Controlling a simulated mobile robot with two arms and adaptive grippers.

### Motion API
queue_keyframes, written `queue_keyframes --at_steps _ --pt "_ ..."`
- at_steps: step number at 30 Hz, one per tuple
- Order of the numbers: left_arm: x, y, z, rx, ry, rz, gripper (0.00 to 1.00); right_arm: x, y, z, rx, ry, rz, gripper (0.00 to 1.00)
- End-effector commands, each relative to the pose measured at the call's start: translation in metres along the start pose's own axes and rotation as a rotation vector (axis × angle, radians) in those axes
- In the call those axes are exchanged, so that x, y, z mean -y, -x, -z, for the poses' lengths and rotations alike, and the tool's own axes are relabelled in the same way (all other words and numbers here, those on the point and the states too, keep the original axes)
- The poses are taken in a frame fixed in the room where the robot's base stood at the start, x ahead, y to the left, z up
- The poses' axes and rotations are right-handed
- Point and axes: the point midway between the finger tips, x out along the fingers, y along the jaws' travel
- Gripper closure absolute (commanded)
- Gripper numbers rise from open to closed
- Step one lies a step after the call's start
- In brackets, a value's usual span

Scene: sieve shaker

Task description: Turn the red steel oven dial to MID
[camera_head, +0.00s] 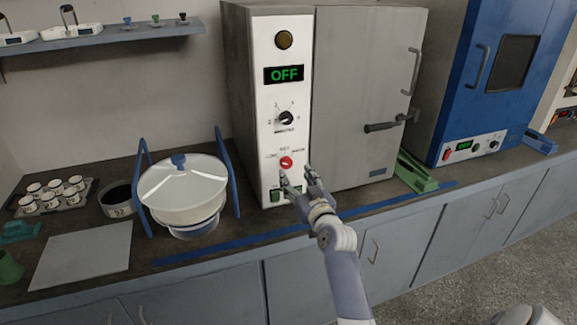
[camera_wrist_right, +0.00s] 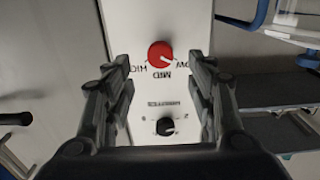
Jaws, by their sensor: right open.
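The red dial (camera_head: 286,162) sits on the white front panel (camera_head: 290,100) of the grey steel oven (camera_head: 370,90), below the black knob. In the right wrist view the red dial (camera_wrist_right: 161,54) appears upside down, with MID below it, HIGH to the left and LOW to the right. A small pale mark shows on its lower right, towards LOW, but its exact setting is hard to read. My right gripper (camera_head: 296,177) is open just in front of the lower panel. Its fingers straddle the dial in the wrist view, apart from it. My left gripper is out of view.
The oven display (camera_head: 284,75) reads OFF. A black knob (camera_head: 286,118) is above the dial and green switches (camera_head: 275,195) are below. A white sieve shaker (camera_head: 183,190) stands left; a green bracket (camera_head: 416,172) and a blue oven (camera_head: 480,80) stand right.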

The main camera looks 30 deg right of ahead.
Motion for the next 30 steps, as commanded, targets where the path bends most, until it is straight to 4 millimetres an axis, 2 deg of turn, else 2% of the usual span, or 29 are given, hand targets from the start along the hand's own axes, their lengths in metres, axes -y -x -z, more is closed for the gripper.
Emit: queue_keyframes --at_steps 1,6,12,18,26,30 --pt "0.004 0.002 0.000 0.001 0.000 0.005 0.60 0.000 -0.010 0.002 -0.001 -0.002 0.000 0.49" --pt "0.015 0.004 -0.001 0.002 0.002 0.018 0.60 0.000 -0.038 0.001 0.000 -0.001 0.000 0.49" --pt "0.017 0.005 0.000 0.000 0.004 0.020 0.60 0.000 -0.059 0.000 0.000 -0.001 0.000 0.49" --pt "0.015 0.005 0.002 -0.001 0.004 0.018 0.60 0.000 -0.068 0.000 0.001 0.000 0.000 0.49" --pt "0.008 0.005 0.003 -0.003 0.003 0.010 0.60 0.000 -0.069 -0.001 0.001 0.000 0.000 0.49" --pt "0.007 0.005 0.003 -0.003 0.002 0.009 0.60 0.000 -0.068 -0.001 0.001 0.000 0.000 0.78"
